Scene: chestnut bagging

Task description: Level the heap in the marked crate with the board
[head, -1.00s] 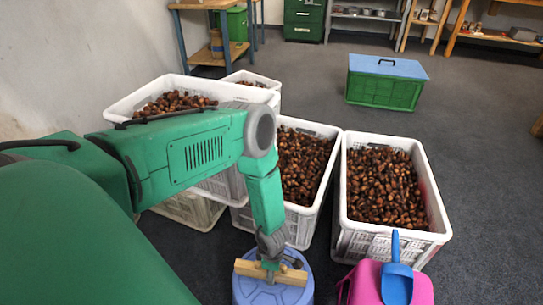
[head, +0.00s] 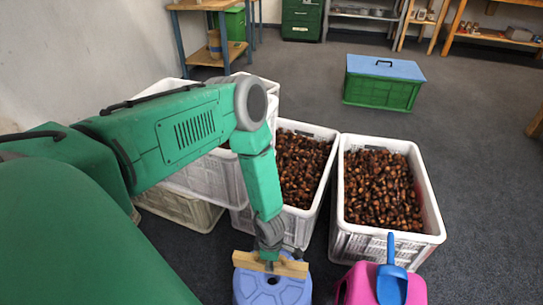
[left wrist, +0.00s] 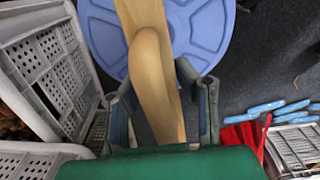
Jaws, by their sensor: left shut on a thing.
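My left gripper (head: 268,254) is shut on a pale wooden board (head: 285,267) and holds it above a round blue stool (head: 270,291) in front of the crates. In the left wrist view the fingers (left wrist: 163,110) clasp the board's rounded grip (left wrist: 150,75), over the stool's blue top (left wrist: 205,30). A white crate of chestnuts (head: 385,238) stands at the right, and another white crate (head: 312,129) holds chestnuts beside it. Which crate is marked I cannot tell. My right gripper is not in view.
More white crates (head: 215,180) stand at the left, partly hidden by my arm. A pink stool (head: 357,284) with a blue scoop (head: 391,282) is at the lower right. A green box with a blue lid (head: 384,83) stands on the open floor behind.

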